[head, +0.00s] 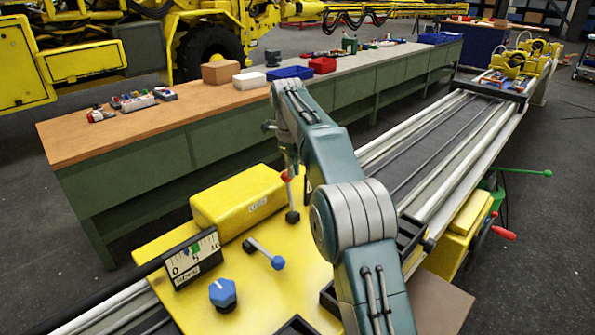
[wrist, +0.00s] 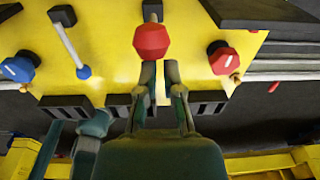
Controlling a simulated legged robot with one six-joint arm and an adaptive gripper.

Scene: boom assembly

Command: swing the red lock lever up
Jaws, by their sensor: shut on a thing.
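The red lock lever shows in the head view as a small red knob (head: 286,177) above a dark round pivot (head: 292,216) on the yellow deck (head: 200,262). My gripper (wrist: 160,70) is shut on the knob; the exact contact is partly hidden. In the head view my gripper (head: 289,168) is small and partly hidden by my arm.
A blue-ended lever (head: 265,252), a blue knob (head: 222,292) and a gauge (head: 192,258) stand left of the lock lever. A yellow box (head: 238,196) is close behind. A long workbench (head: 120,150) stands beyond, and rails (head: 440,145) run to the right.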

